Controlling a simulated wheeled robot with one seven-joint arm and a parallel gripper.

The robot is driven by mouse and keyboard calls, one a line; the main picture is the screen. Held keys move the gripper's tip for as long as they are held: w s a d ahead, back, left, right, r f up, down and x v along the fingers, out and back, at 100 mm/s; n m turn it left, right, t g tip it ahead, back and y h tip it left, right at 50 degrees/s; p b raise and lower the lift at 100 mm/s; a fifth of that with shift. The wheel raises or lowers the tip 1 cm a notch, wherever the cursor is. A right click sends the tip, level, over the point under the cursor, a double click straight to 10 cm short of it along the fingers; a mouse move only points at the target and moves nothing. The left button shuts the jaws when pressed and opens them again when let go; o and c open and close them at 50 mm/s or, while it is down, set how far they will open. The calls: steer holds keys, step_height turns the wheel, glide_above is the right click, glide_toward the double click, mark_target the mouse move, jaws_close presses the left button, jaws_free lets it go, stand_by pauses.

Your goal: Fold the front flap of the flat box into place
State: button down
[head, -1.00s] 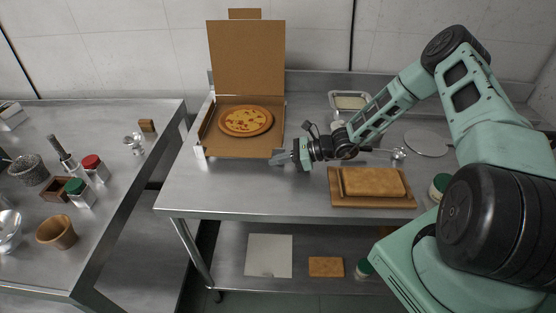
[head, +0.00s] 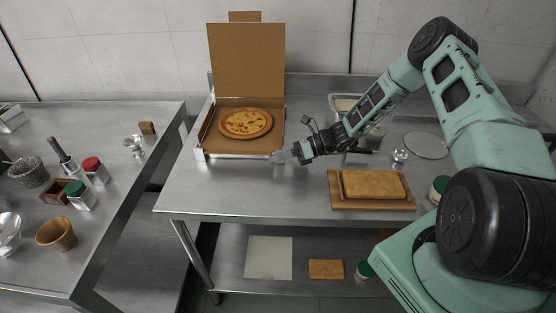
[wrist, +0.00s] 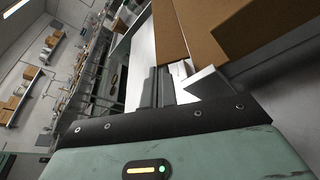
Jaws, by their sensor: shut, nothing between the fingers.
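The flat box (head: 207,131) is a brown cardboard pizza box with a white outside, on the steel table. Its lid (head: 247,60) stands upright at the back, and a pizza (head: 246,123) lies inside. A narrow white strip, seemingly the front flap (head: 232,156), runs along the box's front edge; its exact angle is unclear. My gripper (head: 276,157) is shut and empty at the box's front right corner; contact cannot be told.
A wooden board (head: 372,204) lies on the table right of the box. A metal tray (head: 345,104) and a round plate (head: 426,145) are farther back. The table front before the box is clear. A side counter (head: 110,190) stands left across a gap.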

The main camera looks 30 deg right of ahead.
mark_target(278, 151)
steer(key=m, duration=0.1)
steer(key=r+m+y, duration=0.1)
steer(key=m, duration=0.1)
steer(key=m+g+b, duration=0.1)
steer(key=shift+w+d+r+y, duration=0.2)
steer(key=shift+w+d+y, duration=0.05)
steer(key=shift+w+y, duration=0.15)
steer(key=m, duration=0.1)
steer(key=m+y+b, duration=0.1)
steer(key=w+r+m, duration=0.1)
steer(key=m, duration=0.1)
steer(key=shift+d, duration=0.35)
steer(key=shift+w+b, duration=0.15)
steer(key=shift+b, duration=0.15)
steer(key=shift+w+d+r, duration=0.1)
steer(key=b+v, duration=0.1)
steer(key=v, duration=0.2)
steer(key=b+v, duration=0.1)
steer(key=v, duration=0.3)
steer(key=b+v, duration=0.2)
steer(key=v, duration=0.1)
steer(key=shift+w+d+f, duration=0.15)
steer(key=shift+d+f, duration=0.2)
steer(key=shift+d+r, duration=0.2)
steer(key=shift+d, duration=0.5)
